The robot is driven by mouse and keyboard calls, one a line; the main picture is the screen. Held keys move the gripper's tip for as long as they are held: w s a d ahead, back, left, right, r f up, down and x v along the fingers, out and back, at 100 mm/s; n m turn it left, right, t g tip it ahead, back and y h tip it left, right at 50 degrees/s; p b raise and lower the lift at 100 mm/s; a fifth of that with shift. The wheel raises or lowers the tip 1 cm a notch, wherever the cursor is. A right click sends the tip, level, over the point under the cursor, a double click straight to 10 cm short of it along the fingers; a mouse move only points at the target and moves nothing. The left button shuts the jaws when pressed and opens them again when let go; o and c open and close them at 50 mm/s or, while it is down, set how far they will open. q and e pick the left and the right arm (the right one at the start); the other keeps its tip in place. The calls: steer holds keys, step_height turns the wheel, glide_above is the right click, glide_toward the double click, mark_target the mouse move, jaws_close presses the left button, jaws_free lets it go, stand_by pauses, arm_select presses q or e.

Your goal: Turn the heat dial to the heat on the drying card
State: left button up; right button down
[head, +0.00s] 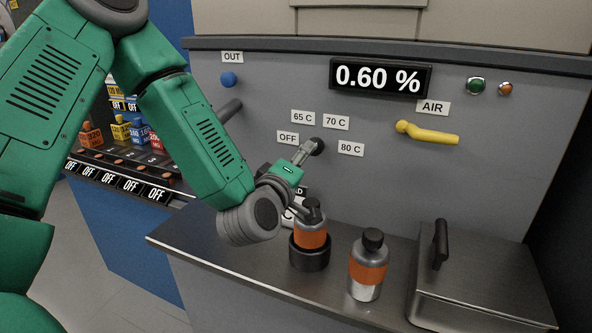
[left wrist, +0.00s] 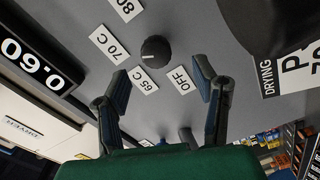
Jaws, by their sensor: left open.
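The heat dial (head: 317,147) is a black round knob on the grey panel, ringed by labels OFF, 65 C, 70 C and 80 C. In the left wrist view the dial (left wrist: 155,49) has a small pale mark on its lower left side, toward 65 C or 70 C; I cannot tell which. My left gripper (head: 305,152) is open in front of the dial; in the wrist view its fingertips (left wrist: 163,84) are apart, with the dial beyond them. The drying card (left wrist: 290,62) shows "DRYING", a "P" and "70", cut off by the picture edge. In the head view my arm mostly hides it.
A yellow AIR lever (head: 428,133) is right of the dial, below a 0.60 % display (head: 380,77). A bottle in a black holder (head: 309,252), another bottle (head: 368,268) and a lidded metal box (head: 480,278) stand on the counter below.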

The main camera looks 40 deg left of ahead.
arm_select(q)
steer(key=shift+v, duration=2.2)
steer(key=shift+a+f, duration=0.1)
steer(key=shift+f, duration=0.05)
